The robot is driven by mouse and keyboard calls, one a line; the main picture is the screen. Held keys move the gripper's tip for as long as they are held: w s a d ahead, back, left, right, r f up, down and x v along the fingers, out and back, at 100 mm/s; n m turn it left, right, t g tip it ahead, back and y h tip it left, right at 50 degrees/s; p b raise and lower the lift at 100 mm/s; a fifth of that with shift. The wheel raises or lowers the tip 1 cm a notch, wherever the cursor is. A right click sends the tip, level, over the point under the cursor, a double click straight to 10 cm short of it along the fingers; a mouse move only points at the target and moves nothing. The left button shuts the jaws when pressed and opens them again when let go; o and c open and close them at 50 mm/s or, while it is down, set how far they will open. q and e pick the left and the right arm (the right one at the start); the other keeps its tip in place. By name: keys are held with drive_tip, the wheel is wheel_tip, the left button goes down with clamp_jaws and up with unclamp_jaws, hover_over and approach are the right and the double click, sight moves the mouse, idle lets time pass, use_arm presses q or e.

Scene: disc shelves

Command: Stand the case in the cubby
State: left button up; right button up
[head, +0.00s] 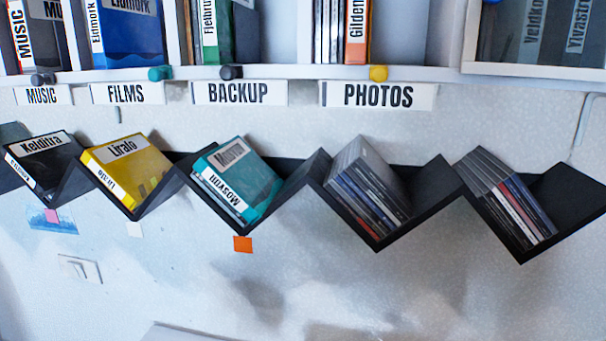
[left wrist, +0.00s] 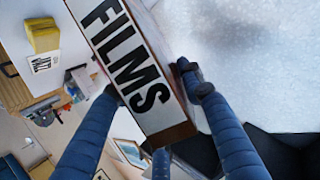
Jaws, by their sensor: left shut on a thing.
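A thick case (left wrist: 138,75) with a white spine label reading FILMS fills the middle of the left wrist view, tilted, its narrow end reddish brown. My left gripper (left wrist: 148,84) is shut on it, one blue finger at each side. Neither gripper shows in the head view. Along the top of the head view runs a white shelf of cubbies (head: 300,73). The label plates below it read MUSIC (head: 42,95), FILMS (head: 127,93), BACKUP (head: 238,93) and PHOTOS (head: 378,95). Cases stand in these cubbies; their upper parts are cut off.
A black zigzag rack (head: 440,185) on the wall holds a black case (head: 45,160), a yellow case (head: 128,170), a teal case (head: 238,180) and stacks of thin cases (head: 368,185). Knobs line the shelf edge, including a yellow one (head: 378,73). The wall below is mostly clear.

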use_arm(q)
drive_tip(key=s+a+r, duration=0.1)
drive_tip(key=s+a+r+m+g+h, duration=0.1)
drive_tip(key=s+a+r+m+b, duration=0.1)
drive_tip(key=r, duration=0.1)
drive_tip(key=shift+r+g+h, duration=0.1)
drive_tip(key=shift+g+h, duration=0.2)
drive_tip(key=shift+g, duration=0.1)
drive_tip(key=shift+s+r, duration=0.25)
drive_tip(key=shift+r, duration=0.15)
drive_tip(key=shift+a, duration=0.1)
idle(0.6)
